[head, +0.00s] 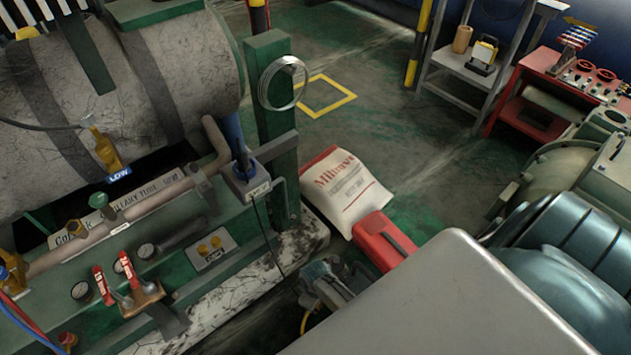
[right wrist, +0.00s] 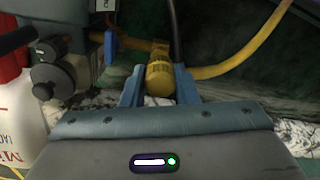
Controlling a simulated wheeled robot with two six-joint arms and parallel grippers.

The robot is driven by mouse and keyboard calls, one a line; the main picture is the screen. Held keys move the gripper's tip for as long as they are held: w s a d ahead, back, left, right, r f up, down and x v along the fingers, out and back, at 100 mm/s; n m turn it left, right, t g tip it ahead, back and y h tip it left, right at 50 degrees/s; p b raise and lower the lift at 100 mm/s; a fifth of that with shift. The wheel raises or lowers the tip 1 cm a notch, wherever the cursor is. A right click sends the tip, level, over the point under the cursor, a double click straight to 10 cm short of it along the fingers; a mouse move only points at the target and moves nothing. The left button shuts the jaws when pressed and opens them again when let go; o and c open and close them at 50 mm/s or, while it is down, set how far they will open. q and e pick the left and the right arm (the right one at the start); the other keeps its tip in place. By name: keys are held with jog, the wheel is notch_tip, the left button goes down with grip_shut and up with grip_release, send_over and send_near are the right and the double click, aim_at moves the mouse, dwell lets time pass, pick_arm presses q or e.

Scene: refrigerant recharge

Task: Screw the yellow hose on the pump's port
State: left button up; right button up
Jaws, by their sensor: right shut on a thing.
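The yellow hose (right wrist: 230,68) curves in from the upper right of the right wrist view and ends in a yellow knurled fitting (right wrist: 160,78). My right gripper (right wrist: 160,88) is shut on this fitting, one blue finger on each side. Beyond the fitting, a brass stub (right wrist: 127,42) runs left toward the grey pump (right wrist: 62,68) with its dark round knobs. I cannot tell whether fitting and port are joined. In the head view the grey pump (head: 328,280) is partly covered by a pale panel, with a bit of yellow hose (head: 305,320) beside it. My left gripper is not in view.
The green machine frame (head: 272,130) with gauges and valves stands to the left. A red bench (head: 545,75) and a grey cart (head: 470,62) stand behind. Floor beyond the sack is clear.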

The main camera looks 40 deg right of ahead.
jog(key=shift+f+b, duration=0.65)
jog(key=shift+f, duration=0.35)
dwell(0.4)
jog(key=shift+r+m+p, duration=0.15)
jog(key=shift+m+p, duration=0.4)
jog(key=shift+m, duration=0.15)
jog(key=shift+m+p, duration=0.35)
jog(key=shift+m, duration=0.75)
